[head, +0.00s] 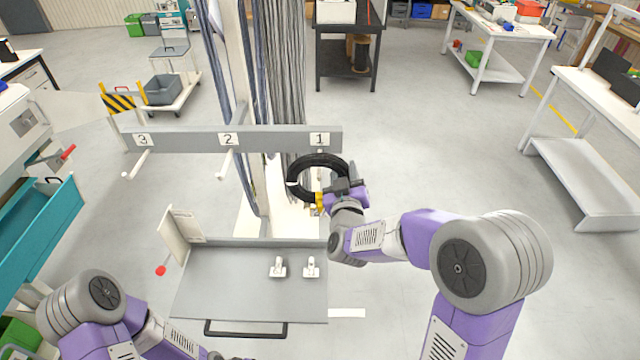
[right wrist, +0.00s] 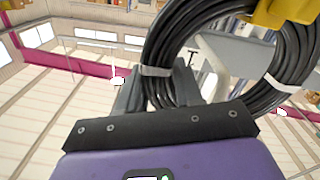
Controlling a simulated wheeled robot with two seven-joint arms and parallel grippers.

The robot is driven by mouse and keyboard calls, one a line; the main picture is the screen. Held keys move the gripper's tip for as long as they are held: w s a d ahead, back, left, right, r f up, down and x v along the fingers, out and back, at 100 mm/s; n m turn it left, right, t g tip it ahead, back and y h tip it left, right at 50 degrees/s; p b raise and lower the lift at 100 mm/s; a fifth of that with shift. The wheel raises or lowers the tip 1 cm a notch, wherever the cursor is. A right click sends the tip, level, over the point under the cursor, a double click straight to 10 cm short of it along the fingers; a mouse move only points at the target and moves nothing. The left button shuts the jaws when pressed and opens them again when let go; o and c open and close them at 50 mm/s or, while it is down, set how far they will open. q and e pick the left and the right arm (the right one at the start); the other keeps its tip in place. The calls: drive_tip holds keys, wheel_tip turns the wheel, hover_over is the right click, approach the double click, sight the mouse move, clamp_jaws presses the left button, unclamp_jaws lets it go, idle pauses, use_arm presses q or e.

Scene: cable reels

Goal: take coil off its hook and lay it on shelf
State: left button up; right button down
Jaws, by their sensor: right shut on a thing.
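The coil (head: 298,167) is a black ring of cable at the hook marked 1, in front of the grey rail. In the right wrist view the coil (right wrist: 160,45) fills the upper right, with white ties and a yellow tag (right wrist: 285,10). My right gripper (head: 340,188) is shut on the coil's lower right side. The hook behind is mostly hidden, and I cannot tell whether the coil still bears on it. The grey shelf (head: 225,285) lies below, nearer me. My left gripper (head: 225,356) is barely in view at the bottom edge; its fingers cannot be made out.
The rail (head: 185,140) carries bare hooks 2 (head: 226,165) and 3 (head: 137,165). Two small white fittings (head: 278,267) stand on the shelf, right of its middle. An upright panel (head: 180,235) edges the shelf's left side. A teal drawer unit (head: 40,235) stands at left.

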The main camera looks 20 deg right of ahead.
drive_tip(key=shift+s+r, duration=0.1)
drive_tip(key=shift+v, duration=2.15)
drive_tip(key=shift+s, duration=0.1)
drive_tip(key=b+v, duration=0.7)
drive_tip(key=shift+s, duration=0.15)
drive_tip(key=shift+a, duration=0.1)
drive_tip(key=g+p, duration=0.2)
drive_tip(key=p, duration=0.1)
drive_tip(key=s+g+y+p, duration=0.1)
drive_tip(key=g+p, duration=0.1)
drive_tip(key=p, duration=0.2)
drive_tip(key=s+g+p, duration=0.1)
drive_tip(key=g+p, duration=0.1)
drive_tip(key=p, duration=0.2)
drive_tip(key=shift+a+y, duration=0.3)
drive_tip(key=shift+y, duration=0.1)
